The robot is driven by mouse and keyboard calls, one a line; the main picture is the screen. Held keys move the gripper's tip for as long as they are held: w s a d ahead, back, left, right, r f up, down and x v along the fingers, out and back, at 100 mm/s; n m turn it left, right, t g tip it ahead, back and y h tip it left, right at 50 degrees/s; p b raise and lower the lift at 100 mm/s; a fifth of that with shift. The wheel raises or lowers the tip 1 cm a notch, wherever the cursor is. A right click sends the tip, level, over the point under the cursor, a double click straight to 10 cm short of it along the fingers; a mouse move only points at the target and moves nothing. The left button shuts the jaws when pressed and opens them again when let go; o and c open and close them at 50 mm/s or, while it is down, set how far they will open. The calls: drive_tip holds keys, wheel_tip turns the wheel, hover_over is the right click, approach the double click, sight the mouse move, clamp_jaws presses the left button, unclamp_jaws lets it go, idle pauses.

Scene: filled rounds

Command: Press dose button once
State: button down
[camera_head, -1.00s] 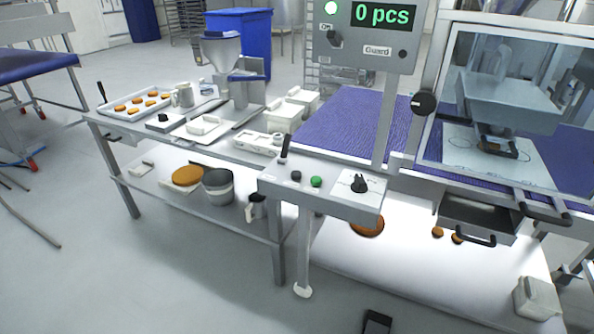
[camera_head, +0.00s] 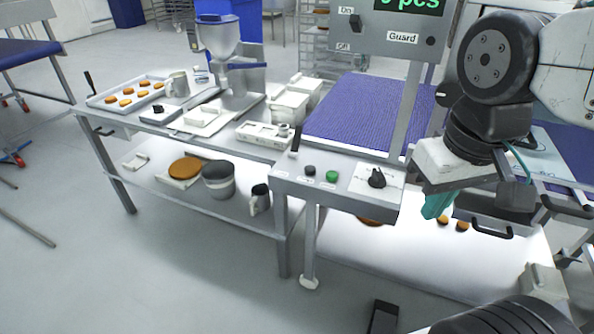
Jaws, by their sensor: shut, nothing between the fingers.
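A grey control box (camera_head: 335,195) stands at the front of the machine. On its top are a black button (camera_head: 309,170), a green button (camera_head: 332,176) and a black rotary knob (camera_head: 377,178) on a white plate. Their labels are too small to read, so I cannot tell which is the dose button. A small dark-topped block (camera_head: 160,109) lies on the left table near the funnel machine (camera_head: 222,50). My gripper (camera_head: 434,207), with teal fingers, is shut and empty. It points downward, right of the control box and apart from the buttons.
An upright black-handled lever (camera_head: 295,138) rises at the control box's left edge. A grey post carries the display panel (camera_head: 390,30) with a switch and Guard label. A purple belt (camera_head: 350,115) lies behind. The steel table (camera_head: 150,125) holds a biscuit tray (camera_head: 95,101) and white containers.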

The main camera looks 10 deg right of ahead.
drive_tip(key=shift+w, duration=0.15)
drive_tip(key=n+t+h, duration=0.3)
drive_tip(key=n+h, duration=0.5)
drive_tip(key=n, duration=0.7)
hover_over(329, 176)
wheel_tip(329, 176, down, 5)
drive_tip(key=shift+w+a+f, duration=0.1)
drive_tip(key=shift+w+f, duration=0.05)
drive_tip(key=shift+f, duration=4.4)
drive_tip(key=shift+f, duration=0.15)
drive_tip(key=shift+f, duration=0.25)
